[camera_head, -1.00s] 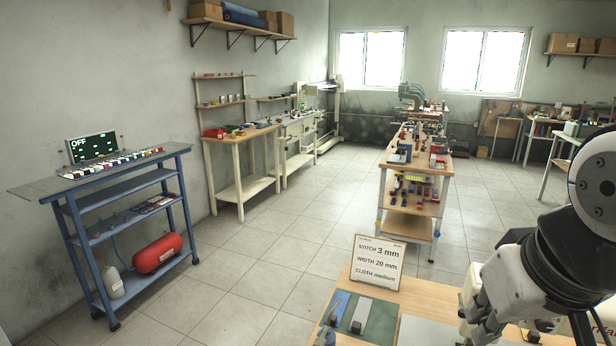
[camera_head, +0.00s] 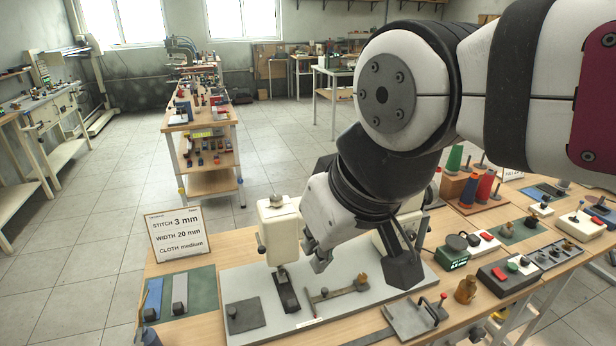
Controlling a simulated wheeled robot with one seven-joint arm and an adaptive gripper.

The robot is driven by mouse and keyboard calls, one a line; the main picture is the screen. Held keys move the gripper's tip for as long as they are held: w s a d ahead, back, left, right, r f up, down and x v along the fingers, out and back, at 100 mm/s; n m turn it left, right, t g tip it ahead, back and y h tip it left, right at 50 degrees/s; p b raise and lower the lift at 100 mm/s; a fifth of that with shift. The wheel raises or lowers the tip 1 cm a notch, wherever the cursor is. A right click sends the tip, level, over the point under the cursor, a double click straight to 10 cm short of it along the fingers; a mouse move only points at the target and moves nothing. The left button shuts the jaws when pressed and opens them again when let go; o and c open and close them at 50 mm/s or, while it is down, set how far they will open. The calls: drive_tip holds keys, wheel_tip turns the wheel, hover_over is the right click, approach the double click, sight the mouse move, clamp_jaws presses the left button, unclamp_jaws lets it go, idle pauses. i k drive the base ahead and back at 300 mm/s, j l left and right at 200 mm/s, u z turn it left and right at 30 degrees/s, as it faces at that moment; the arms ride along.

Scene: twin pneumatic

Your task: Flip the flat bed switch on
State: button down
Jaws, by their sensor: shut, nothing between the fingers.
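A grey flat bed plate (camera_head: 385,312) lies on the wooden bench with a cream machine head (camera_head: 279,230) standing over it. My gripper (camera_head: 320,264) is shut and empty, pointing down just right of the head and above the plate; my arm hides the middle and back of the machine. Which switch belongs to the flat bed cannot be told.
A sign (camera_head: 178,234) reads stitch 3 mm, width 20 mm, cloth medium. A green mat (camera_head: 200,291) lies at left. A small lever fixture (camera_head: 416,318), a brass piece (camera_head: 466,290) and thread cones (camera_head: 485,186) crowd the bench's right. Floor at left is clear.

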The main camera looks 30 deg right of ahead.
sight(497, 272)
drive_tip(key=z, duration=1.9)
drive_tip(key=k, duration=0.15)
